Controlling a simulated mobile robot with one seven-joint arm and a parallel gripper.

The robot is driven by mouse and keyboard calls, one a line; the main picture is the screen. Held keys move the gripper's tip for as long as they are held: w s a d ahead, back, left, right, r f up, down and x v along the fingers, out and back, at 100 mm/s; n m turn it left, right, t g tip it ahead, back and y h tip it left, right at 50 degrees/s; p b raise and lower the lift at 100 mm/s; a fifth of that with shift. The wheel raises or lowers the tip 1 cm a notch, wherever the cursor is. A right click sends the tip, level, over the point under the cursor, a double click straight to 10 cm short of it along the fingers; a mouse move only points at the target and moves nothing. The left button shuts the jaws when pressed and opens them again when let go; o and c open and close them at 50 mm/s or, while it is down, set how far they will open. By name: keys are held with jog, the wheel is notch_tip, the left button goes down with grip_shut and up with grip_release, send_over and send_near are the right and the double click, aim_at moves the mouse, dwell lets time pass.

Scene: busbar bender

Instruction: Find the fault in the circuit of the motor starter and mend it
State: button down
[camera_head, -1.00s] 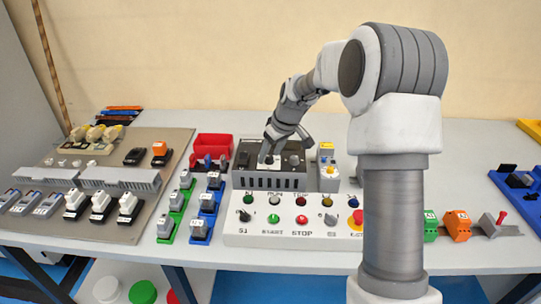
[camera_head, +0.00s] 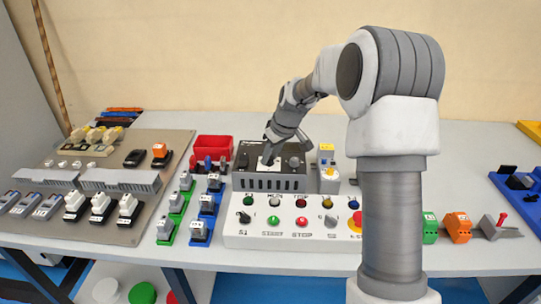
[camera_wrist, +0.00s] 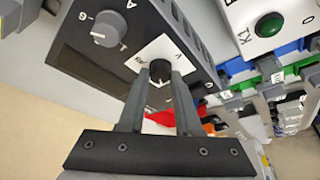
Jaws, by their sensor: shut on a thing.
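My gripper (camera_head: 268,160) is at the top of a dark grey box (camera_head: 270,183) at the back middle of the bench. In the wrist view its two fingers (camera_wrist: 160,78) are shut on a black knob (camera_wrist: 159,92) on a white plate (camera_wrist: 172,56) marked V. A grey knob (camera_wrist: 104,30) marked A sits beside it on the same box. The starter board (camera_head: 150,205) at the left carries several switching devices. The white control panel (camera_head: 262,241) in front has coloured lamps, a green START button (camera_head: 274,221) and a red STOP button (camera_head: 302,221).
A red bin (camera_head: 214,143) stands behind rows of small parts on green (camera_head: 166,239) and blue (camera_head: 199,239) strips. A meter-like grey and yellow unit (camera_head: 327,170) is right of the box. Orange (camera_head: 458,226) and green blocks sit at the right.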

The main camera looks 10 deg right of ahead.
jog(key=shift+m, duration=0.3)
jog(key=m, duration=0.1)
jog(key=m+h+p, duration=0.1)
jog(key=m, duration=0.1)
jog(key=m+h, duration=0.1)
jog(key=m, duration=0.1)
jog(key=shift+a+r, duration=0.1)
jog(key=shift+a, duration=0.15)
jog(key=m+h+p, duration=0.2)
jog(key=m, duration=0.4)
dwell(0.4)
jog(key=c, duration=0.6)
grip_release()
